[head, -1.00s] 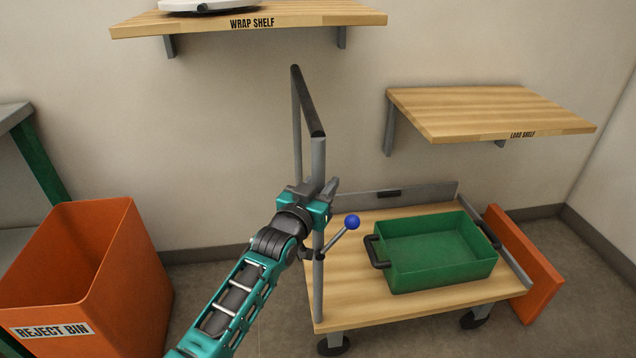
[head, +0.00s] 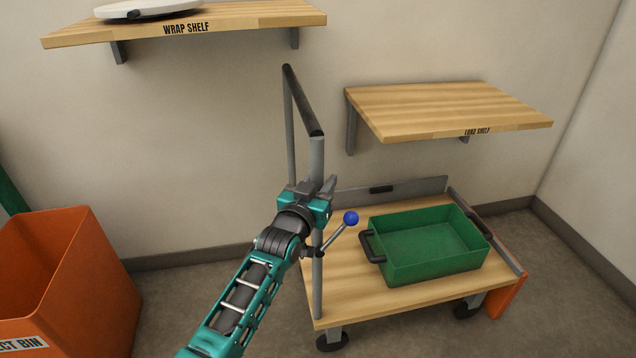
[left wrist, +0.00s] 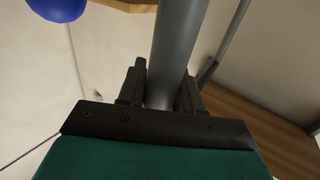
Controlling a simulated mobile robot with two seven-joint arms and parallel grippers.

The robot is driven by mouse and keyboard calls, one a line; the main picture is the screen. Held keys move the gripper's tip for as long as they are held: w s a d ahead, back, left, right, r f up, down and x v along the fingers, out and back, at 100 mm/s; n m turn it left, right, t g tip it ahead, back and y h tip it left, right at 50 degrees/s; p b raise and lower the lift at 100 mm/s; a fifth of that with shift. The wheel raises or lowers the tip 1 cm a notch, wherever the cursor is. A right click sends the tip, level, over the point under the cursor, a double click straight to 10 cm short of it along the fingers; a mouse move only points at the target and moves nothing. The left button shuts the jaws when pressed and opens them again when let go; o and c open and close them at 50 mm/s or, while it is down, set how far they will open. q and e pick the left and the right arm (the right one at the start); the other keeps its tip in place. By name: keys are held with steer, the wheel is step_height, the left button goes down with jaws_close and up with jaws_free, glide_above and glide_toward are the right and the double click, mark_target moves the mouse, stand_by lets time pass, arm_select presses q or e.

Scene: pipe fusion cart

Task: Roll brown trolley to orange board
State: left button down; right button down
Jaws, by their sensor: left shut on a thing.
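The brown trolley (head: 350,293) has a wooden deck on dark wheels and a tall grey push frame with a black top bar (head: 302,100) at its left end. My left gripper (head: 318,194) is shut on an upright grey post of that frame. The left wrist view also shows the post (left wrist: 178,50) between the fingers (left wrist: 160,88). The orange board (head: 508,288) stands on the floor at the trolley's right end, mostly hidden behind it. I cannot tell whether they touch. My right gripper is out of view.
A green tub (head: 430,262) with dark handles rides on the deck. A lever with a blue knob (head: 351,218) sticks out beside the post. An orange reject bin (head: 80,270) stands at left. The load shelf (head: 440,108) and wrap shelf (head: 230,22) hang on the wall.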

arm_select(q)
steer(key=shift+d+r, duration=0.1)
steer(key=shift+d, duration=0.05)
steer(key=c, duration=0.8)
jaws_free()
steer(key=shift+c, duration=0.2)
steer(key=shift+s+a, duration=0.2)
steer(key=shift+s, duration=0.25)
steer(key=p+v, duration=0.3)
steer(key=v, duration=0.9)
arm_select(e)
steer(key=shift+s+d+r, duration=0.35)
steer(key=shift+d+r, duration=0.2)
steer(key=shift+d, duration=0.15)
